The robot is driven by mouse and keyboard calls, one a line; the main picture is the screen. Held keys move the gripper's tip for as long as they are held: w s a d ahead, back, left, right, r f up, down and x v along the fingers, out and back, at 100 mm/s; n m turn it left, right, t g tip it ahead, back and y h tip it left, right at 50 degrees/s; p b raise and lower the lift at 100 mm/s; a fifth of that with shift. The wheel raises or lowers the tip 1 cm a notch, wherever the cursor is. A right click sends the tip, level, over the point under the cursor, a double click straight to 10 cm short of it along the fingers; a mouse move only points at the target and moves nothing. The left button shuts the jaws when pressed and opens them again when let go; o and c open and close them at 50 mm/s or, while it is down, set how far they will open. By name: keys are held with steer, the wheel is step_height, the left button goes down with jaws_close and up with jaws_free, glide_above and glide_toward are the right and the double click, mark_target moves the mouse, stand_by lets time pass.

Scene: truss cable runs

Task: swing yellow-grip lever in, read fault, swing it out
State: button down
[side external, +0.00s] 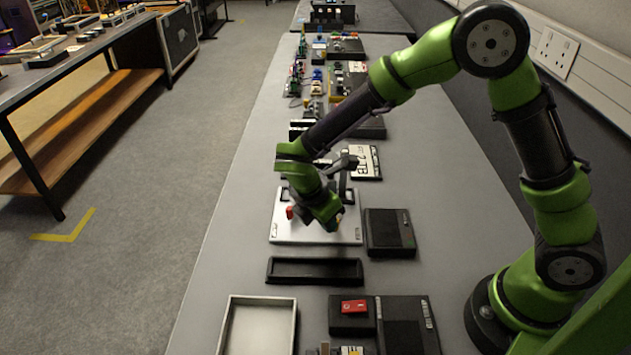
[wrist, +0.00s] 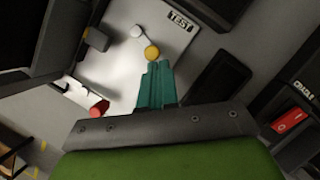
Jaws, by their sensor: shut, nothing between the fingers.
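The pale test panel (side external: 288,234) lies on the bench under my gripper (side external: 326,218). The wrist view shows the panel (wrist: 178,48) with a TEST label at its upper right. The yellow grip (wrist: 151,53) is a round knob beside a whitish round part (wrist: 136,31), with a pale link between them. My gripper's teal fingers (wrist: 155,66) are shut, with their tips right at the yellow grip; I cannot tell if they touch it. A red knob (wrist: 98,108) is at the panel's left side; it also shows in the side view (side external: 290,212). No fault readout is legible.
A dark box (side external: 390,231) stands right of the panel. An empty black tray (side external: 314,271) and a pale open tray (side external: 258,328) lie nearer the camera. A red switch (side external: 354,306) sits on a black base. Several items crowd the far bench.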

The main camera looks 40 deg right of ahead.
steer(key=s+n, duration=0.1)
steer(key=s+d+n+t, duration=0.1)
steer(key=n, duration=0.1)
steer(key=shift+s+d+n+t+y, duration=0.15)
steer(key=shift+s+d+n+t, duration=0.15)
steer(key=shift+n, duration=0.6)
steer(key=shift+s+d+n+t+y, duration=0.2)
steer(key=shift+d+n+t, duration=0.15)
steer(key=shift+n, duration=0.55)
steer(key=shift+s+d+n+t+y, duration=0.15)
steer(key=shift+s+d+n+t, duration=0.15)
steer(key=shift+n, duration=0.6)
steer(key=shift+w, duration=0.2)
steer(key=shift+w+d, duration=0.35)
steer(key=shift+w, duration=0.45)
steer(key=s+a, duration=0.2)
steer(key=a, duration=0.1)
steer(key=s+a, duration=0.1)
steer(key=shift+s+a, duration=0.25)
steer(key=shift+a, duration=0.1)
steer(key=v, duration=1)
steer(key=shift+w, duration=0.25)
